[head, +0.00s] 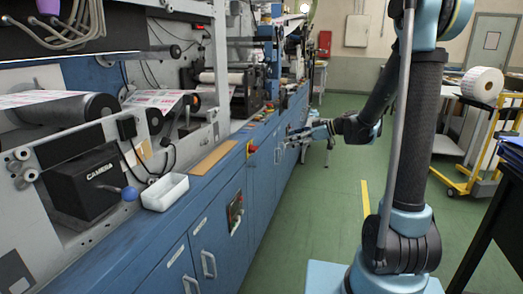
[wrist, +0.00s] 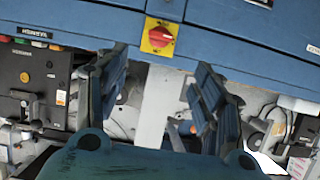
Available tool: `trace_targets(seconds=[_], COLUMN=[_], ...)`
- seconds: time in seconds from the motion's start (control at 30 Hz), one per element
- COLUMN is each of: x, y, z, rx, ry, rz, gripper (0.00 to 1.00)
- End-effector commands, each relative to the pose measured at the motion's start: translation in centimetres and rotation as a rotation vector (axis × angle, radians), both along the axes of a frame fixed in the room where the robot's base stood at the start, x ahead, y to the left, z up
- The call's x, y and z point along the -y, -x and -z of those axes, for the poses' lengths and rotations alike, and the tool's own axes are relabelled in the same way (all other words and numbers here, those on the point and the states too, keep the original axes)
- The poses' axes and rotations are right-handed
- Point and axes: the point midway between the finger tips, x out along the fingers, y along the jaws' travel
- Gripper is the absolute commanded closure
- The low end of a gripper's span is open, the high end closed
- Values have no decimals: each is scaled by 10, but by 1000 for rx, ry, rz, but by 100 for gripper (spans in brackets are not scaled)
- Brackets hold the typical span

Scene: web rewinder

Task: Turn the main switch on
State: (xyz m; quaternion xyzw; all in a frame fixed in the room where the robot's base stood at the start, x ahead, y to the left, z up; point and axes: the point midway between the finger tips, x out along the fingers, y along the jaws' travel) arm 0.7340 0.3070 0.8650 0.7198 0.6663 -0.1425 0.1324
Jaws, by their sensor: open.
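The main switch (wrist: 160,37) is a red rotary knob on a yellow square plate, set on a blue panel at the top middle of the wrist view. Its knob looks about crosswise, slightly tilted. My gripper (wrist: 163,62) is open and empty, with one finger on each side below the switch in the picture, apart from it. In the head view my gripper (head: 295,136) is beside the machine's blue front. A small red and yellow fitting (head: 252,147) shows on that front; I cannot tell whether it is the same switch.
The long machine (head: 170,215) with blue cabinet doors and handles fills the left. A white tray (head: 165,192) and a black box (head: 92,185) sit along it. The green floor (head: 310,205) is open in the aisle. A yellow trolley (head: 490,150) stands at right.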

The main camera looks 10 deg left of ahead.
Motion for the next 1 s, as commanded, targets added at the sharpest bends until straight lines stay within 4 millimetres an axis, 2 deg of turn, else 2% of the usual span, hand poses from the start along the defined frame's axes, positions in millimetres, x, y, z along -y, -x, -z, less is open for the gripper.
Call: trace_targets(seconds=[0.7, 1.0], x=[-114, -141], y=[-8, -11], z=[47, 59], rx=[-1, -1], ry=[1, 1], rz=[-3, -1], gripper=[38, 38])
